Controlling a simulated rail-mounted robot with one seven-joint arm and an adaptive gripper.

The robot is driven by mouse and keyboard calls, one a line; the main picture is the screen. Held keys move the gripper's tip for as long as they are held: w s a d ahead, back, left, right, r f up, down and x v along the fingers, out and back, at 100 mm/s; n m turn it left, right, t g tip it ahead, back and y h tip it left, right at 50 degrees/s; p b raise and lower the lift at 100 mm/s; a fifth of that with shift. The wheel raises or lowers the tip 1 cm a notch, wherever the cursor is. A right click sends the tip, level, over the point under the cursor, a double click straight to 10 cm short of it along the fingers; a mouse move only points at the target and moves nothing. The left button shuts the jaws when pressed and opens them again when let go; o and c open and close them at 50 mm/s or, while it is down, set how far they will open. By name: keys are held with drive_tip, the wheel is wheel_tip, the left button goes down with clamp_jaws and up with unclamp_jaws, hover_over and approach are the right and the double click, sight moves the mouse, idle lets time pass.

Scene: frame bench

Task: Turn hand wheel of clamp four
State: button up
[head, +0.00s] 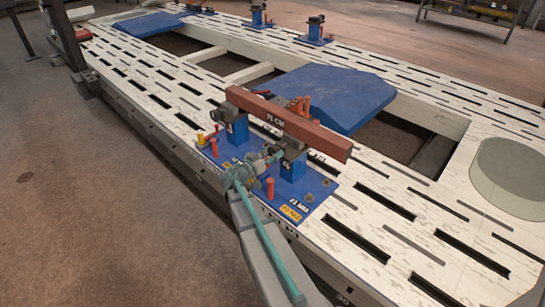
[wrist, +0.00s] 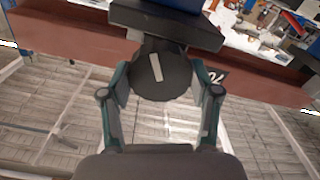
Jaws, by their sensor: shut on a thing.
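The clamp's hand wheel (wrist: 176,76) is a dark round knob with a pale stripe, upright but slightly tilted in the wrist view. My gripper (wrist: 161,84) has its two green-edged fingers closed on the wheel's left and right sides. In the head view my gripper (head: 259,167) reaches the near side of the right-hand blue clamp post (head: 293,166); the wheel is mostly hidden there. A dark tag (wrist: 217,77) with pale characters, perhaps 04, sits right of the wheel. A red-brown beam (head: 285,122) lies across the two clamp posts.
The posts stand on a blue base plate (head: 316,190) with orange pins and a yellow label. A second blue post (head: 236,130) stands at left. The slotted white frame (head: 400,205) extends around it. A blue panel (head: 335,92) lies behind the beam.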

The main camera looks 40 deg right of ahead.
drive_tip(key=n+b, duration=0.2)
drive_tip(key=n, duration=0.1)
drive_tip(key=shift+f+n, duration=0.15)
drive_tip(key=shift+n, duration=0.15)
drive_tip(key=n+b, duration=0.1)
drive_tip(key=n, duration=0.6)
drive_tip(key=n+p, duration=0.1)
drive_tip(key=n, duration=0.2)
drive_tip(key=shift+w+n, duration=0.1)
drive_tip(key=shift+n, duration=0.3)
drive_tip(key=n+p, duration=0.1)
drive_tip(key=n, duration=0.2)
drive_tip(key=shift+n+p, duration=0.3)
drive_tip(key=n+p, duration=0.3)
drive_tip(key=n, duration=0.1)
drive_tip(key=shift+n, duration=0.3)
drive_tip(key=n+p, duration=0.3)
drive_tip(key=n, duration=0.1)
drive_tip(key=shift+n+p, duration=1.3)
drive_tip(key=shift+n, duration=0.8)
